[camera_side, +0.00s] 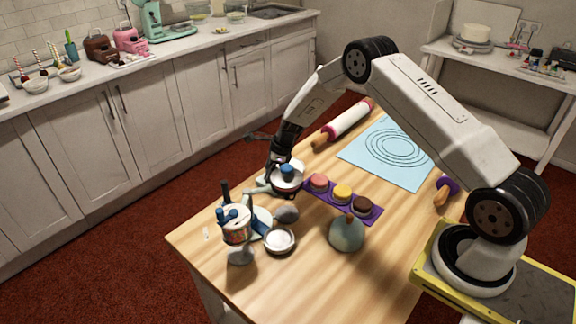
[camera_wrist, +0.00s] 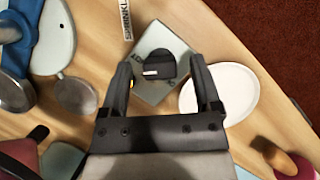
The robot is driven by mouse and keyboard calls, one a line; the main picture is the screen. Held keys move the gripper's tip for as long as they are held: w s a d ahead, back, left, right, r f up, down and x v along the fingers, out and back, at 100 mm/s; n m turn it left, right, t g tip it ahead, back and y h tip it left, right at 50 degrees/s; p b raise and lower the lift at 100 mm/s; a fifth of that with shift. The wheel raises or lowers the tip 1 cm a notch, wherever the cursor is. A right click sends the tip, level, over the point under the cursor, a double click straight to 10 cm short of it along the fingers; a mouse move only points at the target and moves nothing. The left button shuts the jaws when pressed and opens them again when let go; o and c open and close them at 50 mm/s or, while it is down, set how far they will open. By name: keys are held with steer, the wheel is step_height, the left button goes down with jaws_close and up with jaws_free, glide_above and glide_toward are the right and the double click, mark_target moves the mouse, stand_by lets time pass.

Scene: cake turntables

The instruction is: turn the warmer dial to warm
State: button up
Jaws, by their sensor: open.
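The warmer (camera_wrist: 172,38) is a small pale grey-green box, seen tilted in the wrist view. On its top is a round black dial (camera_wrist: 160,66) with a white pointer mark directed left. Small lettering beside the dial is too small to read. My gripper (camera_wrist: 161,60) is open, with one finger on each side of the dial and a gap to each. Whether the fingertips are down at dial height I cannot tell. In the side view my gripper (camera_side: 277,163) is low over the table's far left part, and the dial cannot be made out there.
A white round plate (camera_wrist: 230,93) lies close right of the warmer, by the right finger. In the side view, a purple tray (camera_side: 333,203) of macarons and a teal bulb-shaped item (camera_side: 347,234) stand nearby on the wooden table (camera_side: 290,300).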

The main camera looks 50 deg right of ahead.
jaws_close()
stand_by(0.3)
steer(key=shift+n, duration=0.4)
steer(key=n, duration=0.2)
steer(key=n+g+y, duration=0.1)
steer(key=n, duration=0.1)
steer(key=shift+w+d+g, duration=0.1)
steer(key=shift+g, duration=0.2)
steer(key=shift+n+g, duration=0.8)
steer(key=shift+n, duration=1.2)
jaws_free()
